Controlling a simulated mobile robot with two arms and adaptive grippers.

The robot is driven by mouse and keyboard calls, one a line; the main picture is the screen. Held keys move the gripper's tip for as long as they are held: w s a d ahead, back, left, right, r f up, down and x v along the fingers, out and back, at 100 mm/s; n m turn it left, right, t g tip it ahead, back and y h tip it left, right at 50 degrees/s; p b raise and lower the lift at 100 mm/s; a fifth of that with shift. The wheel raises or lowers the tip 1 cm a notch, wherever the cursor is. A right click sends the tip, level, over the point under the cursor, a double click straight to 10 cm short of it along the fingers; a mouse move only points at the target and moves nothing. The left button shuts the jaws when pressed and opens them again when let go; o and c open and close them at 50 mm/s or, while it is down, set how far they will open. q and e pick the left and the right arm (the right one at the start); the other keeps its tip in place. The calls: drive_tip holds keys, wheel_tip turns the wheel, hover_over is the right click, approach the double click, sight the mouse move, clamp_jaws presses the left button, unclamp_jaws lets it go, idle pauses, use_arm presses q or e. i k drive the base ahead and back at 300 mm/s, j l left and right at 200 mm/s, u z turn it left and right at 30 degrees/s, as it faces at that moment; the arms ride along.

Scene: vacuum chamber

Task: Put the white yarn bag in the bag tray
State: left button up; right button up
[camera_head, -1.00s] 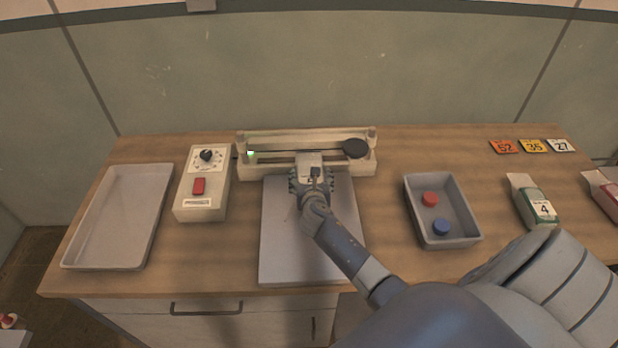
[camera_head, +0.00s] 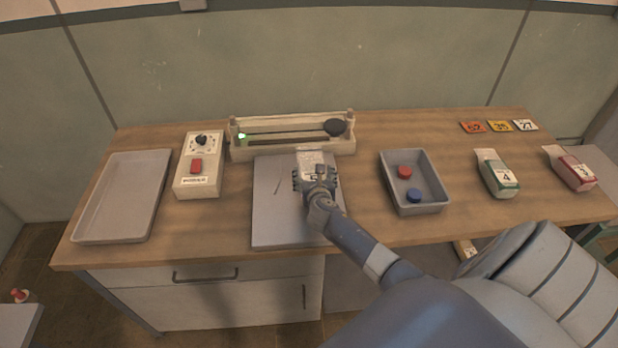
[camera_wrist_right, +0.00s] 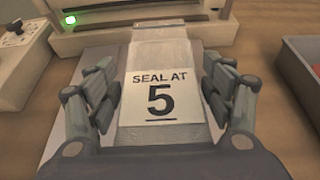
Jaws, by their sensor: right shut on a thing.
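The white bag (camera_head: 312,158) is in my right gripper (camera_head: 316,178), over the grey board in front of the bar sealer. In the right wrist view the bag (camera_wrist_right: 160,60) is pale, with a label reading "SEAL AT 5", and lies between the fingers. My right gripper is shut on it. Its contents cannot be seen. A large, shallow, empty tray (camera_head: 86,226), which looks like the bag tray, lies at the left end of the counter, well left of the gripper. My left gripper is not in view.
The bar sealer (camera_head: 240,153) has a green light and a dark knob. A control box (camera_head: 199,166) with a dial and red switch stands between tray and board (camera_head: 270,225). A grey bin (camera_head: 431,208) holds red and blue pieces. Green (camera_head: 498,178) and red (camera_head: 570,172) packets stand right.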

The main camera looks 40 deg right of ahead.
sight(122, 197)
drive_tip(key=i+j+u, duration=0.3)
drive_tip(key=i+j, duration=0.25)
drive_tip(key=i+j+u, duration=0.3)
drive_tip(key=i, duration=0.25)
drive_tip(key=j, duration=0.1)
